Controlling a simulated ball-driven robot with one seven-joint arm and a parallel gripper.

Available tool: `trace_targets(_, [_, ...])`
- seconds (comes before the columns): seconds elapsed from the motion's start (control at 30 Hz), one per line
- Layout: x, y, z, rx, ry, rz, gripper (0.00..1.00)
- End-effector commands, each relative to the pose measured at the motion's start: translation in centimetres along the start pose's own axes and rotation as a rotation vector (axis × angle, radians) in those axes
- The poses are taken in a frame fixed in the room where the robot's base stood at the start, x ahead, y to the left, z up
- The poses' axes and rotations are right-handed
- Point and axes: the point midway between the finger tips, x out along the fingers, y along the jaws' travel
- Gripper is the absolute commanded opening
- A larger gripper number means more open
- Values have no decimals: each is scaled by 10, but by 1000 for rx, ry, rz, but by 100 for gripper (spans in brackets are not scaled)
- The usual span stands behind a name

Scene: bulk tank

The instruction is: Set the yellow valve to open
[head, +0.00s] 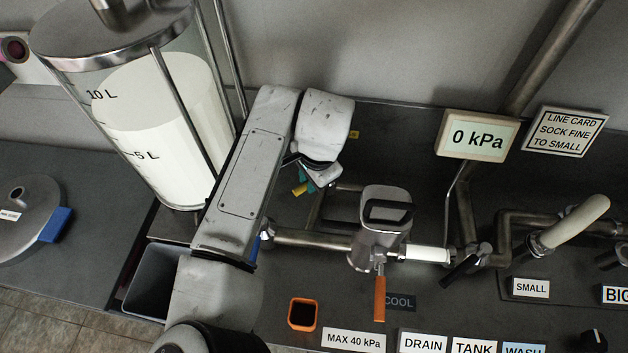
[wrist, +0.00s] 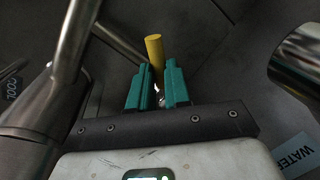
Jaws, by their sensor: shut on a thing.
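The yellow valve handle shows in the wrist view (wrist: 154,48) as a short yellow bar sticking out beyond my fingertips. My gripper (wrist: 160,72) has teal fingers on either side of it and is shut on it. In the head view the yellow handle (head: 300,189) is a small patch beside the teal fingers of my gripper (head: 307,180), behind my arm. The valve body and most of the handle are hidden, so I cannot tell the handle's angle to its pipe.
A clear tank (head: 150,110) of white liquid stands at left. A metal pump housing (head: 383,225) with an orange lever (head: 379,295) sits right of my arm. Pipes run close to my gripper. A display (head: 477,136) reads 0 kPa. A grey bin (head: 152,282) stands front left.

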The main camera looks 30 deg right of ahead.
Motion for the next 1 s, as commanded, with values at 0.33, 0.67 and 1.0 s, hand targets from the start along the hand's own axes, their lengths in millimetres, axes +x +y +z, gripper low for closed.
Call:
trace_targets(0.33, [0,-4,0,53,12,-1,0])
trace_targets(0.67, [0,-4,0,53,12,-1,19])
trace_targets(1.0, [0,-3,0,53,11,0,43])
